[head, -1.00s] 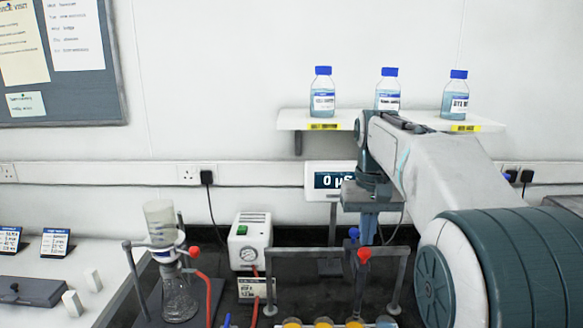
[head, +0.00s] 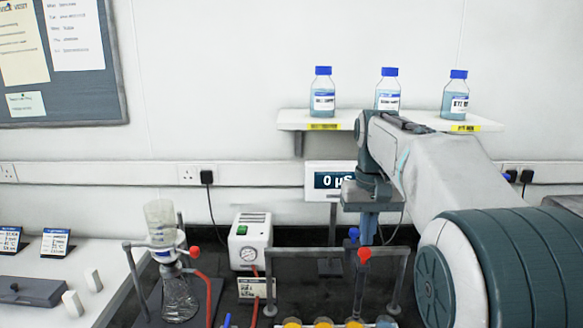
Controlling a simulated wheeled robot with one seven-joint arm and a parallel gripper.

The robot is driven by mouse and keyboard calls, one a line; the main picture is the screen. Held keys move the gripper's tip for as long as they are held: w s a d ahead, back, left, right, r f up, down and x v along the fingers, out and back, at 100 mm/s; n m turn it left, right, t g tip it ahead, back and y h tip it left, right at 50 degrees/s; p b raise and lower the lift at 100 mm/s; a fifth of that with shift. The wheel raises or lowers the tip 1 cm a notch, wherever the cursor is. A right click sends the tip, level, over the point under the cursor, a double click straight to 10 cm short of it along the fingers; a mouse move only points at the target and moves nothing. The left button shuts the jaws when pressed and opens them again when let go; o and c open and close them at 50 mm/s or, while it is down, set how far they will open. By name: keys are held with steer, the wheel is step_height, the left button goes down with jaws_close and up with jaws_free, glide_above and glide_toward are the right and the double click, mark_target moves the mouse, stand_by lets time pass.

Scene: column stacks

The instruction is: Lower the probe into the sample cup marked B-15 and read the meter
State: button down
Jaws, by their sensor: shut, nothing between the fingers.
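No B-15 mark is readable. A dark rack frame (head: 300,251) spans above the cups. A red knob (head: 364,254) tops a dark rod at the frame's bar, possibly the probe; a blue knob (head: 354,233) is just behind. My gripper (head: 368,240) points down, shut and empty, close to these knobs; I cannot tell whether it touches them.
A flask and funnel on a stand (head: 178,290) with a red hose are at the left, beside a white pump box with a gauge (head: 248,241). A shelf (head: 292,119) with three blue-capped bottles is on the wall behind my arm. The left bench has some bare room.

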mark_target(365, 250)
steer(key=shift+f+b, duration=2.35)
steer(key=shift+f, duration=1.15)
step_height(365, 250, up, 7)
steer(key=p, duration=0.7)
steer(key=shift+r, duration=0.1)
steer(key=s+f+t, duration=0.1)
steer(key=s+f, duration=0.4)
steer(key=s, duration=0.5)
steer(key=s+f+t, duration=0.2)
steer(key=s+f, duration=0.4)
steer(key=s, duration=0.5)
steer(key=shift+f, duration=0.15)
steer(key=shift+s, duration=0.1)
